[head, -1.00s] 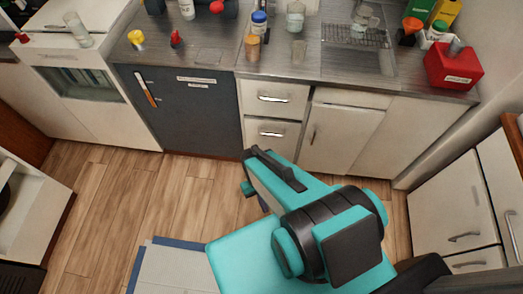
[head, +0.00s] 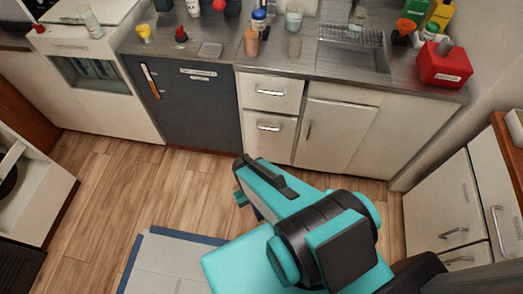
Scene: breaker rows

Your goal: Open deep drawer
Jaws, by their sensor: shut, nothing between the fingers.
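Two white drawers with silver bar handles sit one above the other under the counter, right of the dark fridge. The upper drawer (head: 272,105) and the taller lower drawer (head: 268,146) both look shut. I take the lower one for the deep drawer; its handle (head: 269,126) is horizontal and uncovered. My teal and black arm rises from the bottom right, its far end below and in front of the lower drawer in the picture. My gripper's fingers cannot be made out; the arm hides whatever lies beneath its end.
The dark fridge (head: 190,110) stands left of the drawers, and a white cupboard (head: 325,138) right of them. The counter (head: 215,30) carries bottles and a red box (head: 443,65). Wood floor (head: 120,190) is clear at left; a grey mat (head: 175,262) lies lower down. White cabinets stand at right.

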